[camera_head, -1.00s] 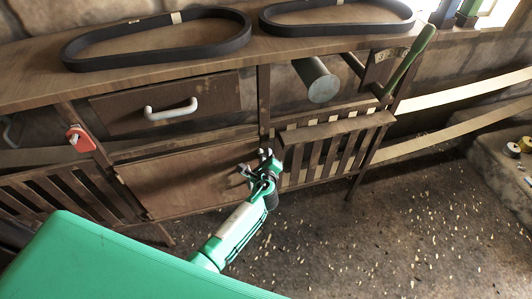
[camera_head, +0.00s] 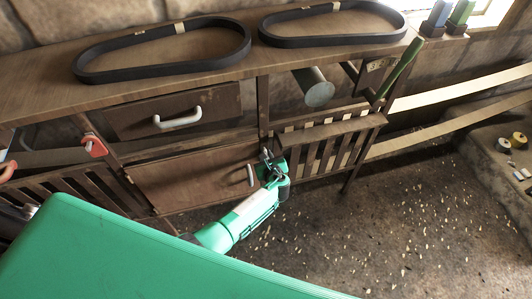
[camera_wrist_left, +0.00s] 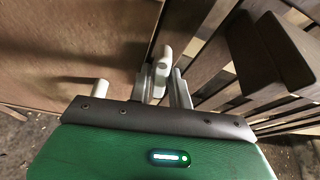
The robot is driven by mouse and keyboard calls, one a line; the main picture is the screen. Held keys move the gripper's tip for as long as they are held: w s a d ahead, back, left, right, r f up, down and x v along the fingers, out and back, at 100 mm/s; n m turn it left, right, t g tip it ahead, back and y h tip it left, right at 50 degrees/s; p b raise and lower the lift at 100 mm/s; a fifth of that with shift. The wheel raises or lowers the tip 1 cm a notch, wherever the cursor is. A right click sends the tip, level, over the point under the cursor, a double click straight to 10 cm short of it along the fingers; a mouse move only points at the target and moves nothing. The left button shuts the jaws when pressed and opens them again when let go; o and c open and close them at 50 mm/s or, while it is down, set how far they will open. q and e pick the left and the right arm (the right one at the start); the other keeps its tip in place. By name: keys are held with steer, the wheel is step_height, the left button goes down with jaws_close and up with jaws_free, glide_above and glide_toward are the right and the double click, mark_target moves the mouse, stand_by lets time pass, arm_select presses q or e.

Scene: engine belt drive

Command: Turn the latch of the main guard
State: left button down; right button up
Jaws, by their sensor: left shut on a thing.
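My left gripper (camera_head: 266,160) is low at the bench front, between a wooden panel (camera_head: 190,183) and a slatted guard (camera_head: 325,150). The left wrist view shows its two fingers (camera_wrist_left: 163,88) shut on a pale latch (camera_wrist_left: 162,58), whose upper end sticks out above the fingertips. The fingers hide the latch's lower part. A pale upright handle (camera_head: 250,175) on the wooden panel stands just left of the gripper. A pale peg also shows left of the fingers in the left wrist view (camera_wrist_left: 100,88). My right gripper is in neither view.
Two black belts (camera_head: 165,50) (camera_head: 335,24) lie on the bench top. A drawer handle (camera_head: 178,118), a red tag (camera_head: 94,146), a grey cylinder (camera_head: 316,88) and a green lever (camera_head: 400,66) are above or beside the gripper. The floor (camera_head: 330,240) at right is open.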

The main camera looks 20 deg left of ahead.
arm_select(q)
steer(key=shift+d+m+p, duration=0.1)
steer(key=shift+m+p, duration=0.2)
steer(key=shift+m, duration=0.2)
stand_by(0.3)
steer(key=c, duration=1.4)
jaws_free()
steer(key=shift+w+y, duration=0.1)
steer(key=shift+y, duration=0.2)
steer(key=shift+a+g, duration=0.2)
steer(key=shift+g, duration=0.1)
